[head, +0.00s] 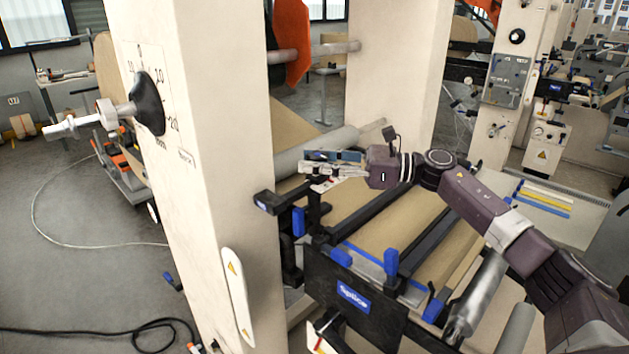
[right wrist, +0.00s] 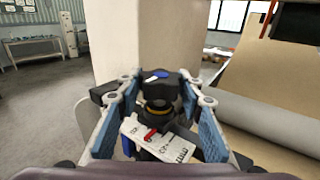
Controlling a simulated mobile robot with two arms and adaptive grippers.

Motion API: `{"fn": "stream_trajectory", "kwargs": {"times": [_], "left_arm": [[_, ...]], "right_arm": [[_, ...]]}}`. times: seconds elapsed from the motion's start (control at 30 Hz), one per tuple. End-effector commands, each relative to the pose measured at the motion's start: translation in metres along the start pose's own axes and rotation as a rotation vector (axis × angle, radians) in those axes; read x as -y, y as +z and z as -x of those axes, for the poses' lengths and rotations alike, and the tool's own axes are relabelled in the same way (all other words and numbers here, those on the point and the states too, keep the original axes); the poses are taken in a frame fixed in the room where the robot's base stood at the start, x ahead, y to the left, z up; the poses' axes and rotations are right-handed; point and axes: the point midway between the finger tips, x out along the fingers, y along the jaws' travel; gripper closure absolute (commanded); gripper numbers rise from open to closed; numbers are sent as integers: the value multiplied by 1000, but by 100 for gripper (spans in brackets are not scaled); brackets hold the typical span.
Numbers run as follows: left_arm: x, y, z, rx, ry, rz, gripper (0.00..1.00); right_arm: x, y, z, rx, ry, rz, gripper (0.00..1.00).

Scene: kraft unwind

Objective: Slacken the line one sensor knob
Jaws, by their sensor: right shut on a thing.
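The sensor knob (right wrist: 158,88) is black with a blue mark on top and sits on a dark bracket close to the cream post. A white label with dark print and a red mark (right wrist: 158,138) lies in front of it. My right gripper (right wrist: 165,93) has its blue-padded fingers on either side of the knob and is shut on it. In the head view my right gripper (head: 312,164) reaches in from the right beside the post, and its fingers largely hide the knob. My left gripper is not in view.
The cream post (head: 215,150) carries a black dial (head: 149,103) with a metal crank (head: 88,120) on its left face. Below my right gripper is a black Splice unit (head: 352,298) with blue clamps. Brown paper (head: 385,220) and rollers (head: 478,298) lie behind it.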

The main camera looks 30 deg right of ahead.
Motion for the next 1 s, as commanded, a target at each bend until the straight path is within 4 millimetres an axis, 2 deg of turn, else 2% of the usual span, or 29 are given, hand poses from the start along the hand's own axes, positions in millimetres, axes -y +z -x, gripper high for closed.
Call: {"fn": "stream_trajectory", "kwargs": {"times": [0.03, 0.3, 1.0], "left_arm": [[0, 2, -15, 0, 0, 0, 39], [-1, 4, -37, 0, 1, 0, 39], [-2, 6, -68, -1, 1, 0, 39]], "right_arm": [[1, -13, -1, -8, 33, -2, 90], [-1, -11, -1, -11, 172, -5, 90], [-4, -10, -1, -15, 364, -9, 90]]}}
